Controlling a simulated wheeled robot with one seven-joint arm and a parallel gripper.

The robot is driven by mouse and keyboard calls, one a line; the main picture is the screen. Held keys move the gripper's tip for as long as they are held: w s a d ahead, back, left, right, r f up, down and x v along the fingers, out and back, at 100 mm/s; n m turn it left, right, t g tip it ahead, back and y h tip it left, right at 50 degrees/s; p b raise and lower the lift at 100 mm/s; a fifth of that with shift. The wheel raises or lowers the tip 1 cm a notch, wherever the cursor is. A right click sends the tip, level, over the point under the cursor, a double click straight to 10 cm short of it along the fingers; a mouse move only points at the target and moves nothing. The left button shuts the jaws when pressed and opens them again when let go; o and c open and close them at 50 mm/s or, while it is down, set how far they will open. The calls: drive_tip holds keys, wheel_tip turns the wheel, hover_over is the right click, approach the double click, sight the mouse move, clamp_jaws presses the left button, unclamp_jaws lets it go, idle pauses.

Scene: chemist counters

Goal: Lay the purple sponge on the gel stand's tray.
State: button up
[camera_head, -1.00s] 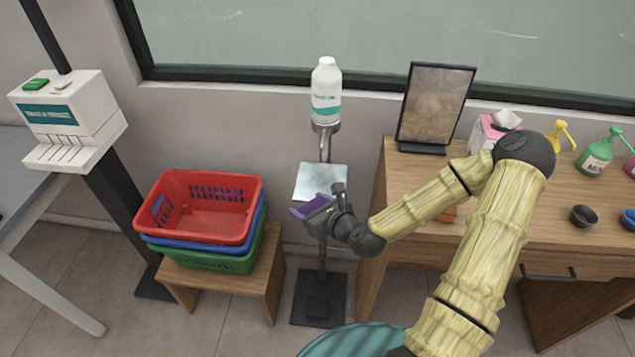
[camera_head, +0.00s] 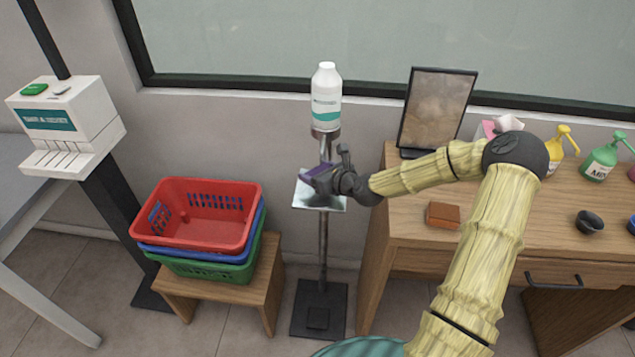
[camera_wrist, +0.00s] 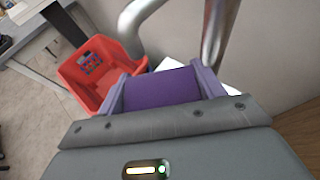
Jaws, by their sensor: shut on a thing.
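The purple sponge (camera_head: 317,176) is in my gripper (camera_head: 326,178), which is shut on it. In the wrist view the sponge (camera_wrist: 162,89) sits between the two fingers, and a white piece of the tray shows behind it. The gel stand's tray (camera_head: 325,203) is a pale, shiny square plate on a thin metal pole, below a white bottle (camera_head: 326,97). The sponge and gripper overlap the tray's upper part in the head view and appear above it. I cannot tell whether the sponge touches the tray.
Stacked red, blue and green baskets (camera_head: 201,213) rest on a wooden stool left of the stand. A wooden counter (camera_head: 395,235) at right carries a dark-framed panel (camera_head: 436,108), a brown block (camera_head: 442,215), pump bottles and small bowls. The stand's pole (camera_head: 323,250) stands close to the counter's edge.

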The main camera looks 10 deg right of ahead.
wheel_tip(320, 180, down, 4)
drive_tip(key=b, duration=0.3)
drive_tip(key=shift+r+b, duration=0.2)
drive_tip(key=shift+b, duration=0.2)
drive_tip(key=o, duration=0.9)
drive_tip(key=shift+f, duration=0.1)
drive_tip(key=shift+o, duration=0.2)
drive_tip(key=shift+s+r, duration=0.15)
drive_tip(key=shift+r, duration=0.05)
drive_tip(key=v, duration=1.1)
drive_tip(key=shift+s+d+r+p, duration=0.1)
drive_tip(key=shift+s+d+p, duration=0.15)
drive_tip(key=shift+s+p, duration=0.1)
